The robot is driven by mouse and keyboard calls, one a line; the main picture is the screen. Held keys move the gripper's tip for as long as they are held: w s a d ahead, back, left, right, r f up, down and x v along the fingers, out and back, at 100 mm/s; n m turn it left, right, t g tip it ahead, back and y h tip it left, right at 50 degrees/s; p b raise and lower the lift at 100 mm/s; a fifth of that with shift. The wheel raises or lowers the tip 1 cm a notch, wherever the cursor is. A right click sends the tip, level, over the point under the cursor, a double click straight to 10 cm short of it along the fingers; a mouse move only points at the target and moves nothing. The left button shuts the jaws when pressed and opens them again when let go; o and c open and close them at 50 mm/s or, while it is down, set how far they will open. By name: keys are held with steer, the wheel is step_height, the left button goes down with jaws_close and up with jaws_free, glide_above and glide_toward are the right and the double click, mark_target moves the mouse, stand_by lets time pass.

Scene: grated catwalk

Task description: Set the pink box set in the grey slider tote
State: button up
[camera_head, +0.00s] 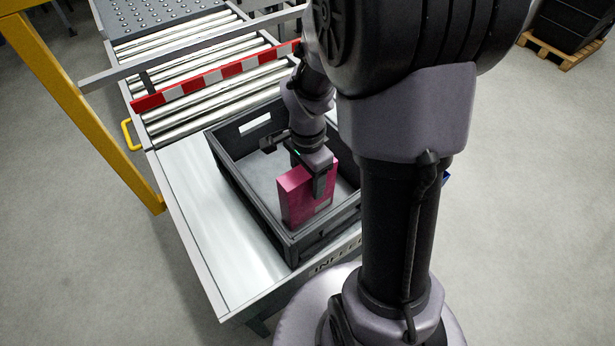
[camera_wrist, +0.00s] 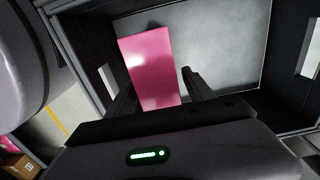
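The pink box set (camera_head: 296,203) stands upright inside the grey slider tote (camera_head: 243,195), near its front wall. My gripper (camera_head: 318,184) points down into the tote, with its fingers reaching below the top of the box. In the wrist view the pink box set (camera_wrist: 150,65) lies between the two fingers of my gripper (camera_wrist: 160,88). The left finger is against or very near the box. A thin gap seems to show at the right finger, so I cannot tell whether they clamp it. The underside of the box is hidden; whether it rests on the tote floor is unclear.
The tote sits on a metal table (camera_head: 205,215) at the end of a roller conveyor (camera_head: 185,75). A red-and-white striped bar (camera_head: 215,76) crosses behind the tote. A yellow post (camera_head: 85,110) rises at left. The tote floor (camera_wrist: 225,45) is bare beside the box.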

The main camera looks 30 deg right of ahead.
step_height(320, 180, up, 12)
steer(key=p, duration=0.5)
steer(key=shift+r+p, duration=0.1)
steer(key=shift+p, duration=0.2)
steer(key=s+a+r+n+t+y, duration=0.2)
steer(key=s+a+r+n+t, duration=0.3)
steer(key=s+a+r+n, duration=0.5)
steer(key=a+r+n, duration=0.2)
steer(key=a, duration=0.2)
steer(key=shift+s+r+n+t, duration=0.15)
steer(key=shift+s+n+t, duration=0.15)
steer(key=shift+s+t, duration=0.1)
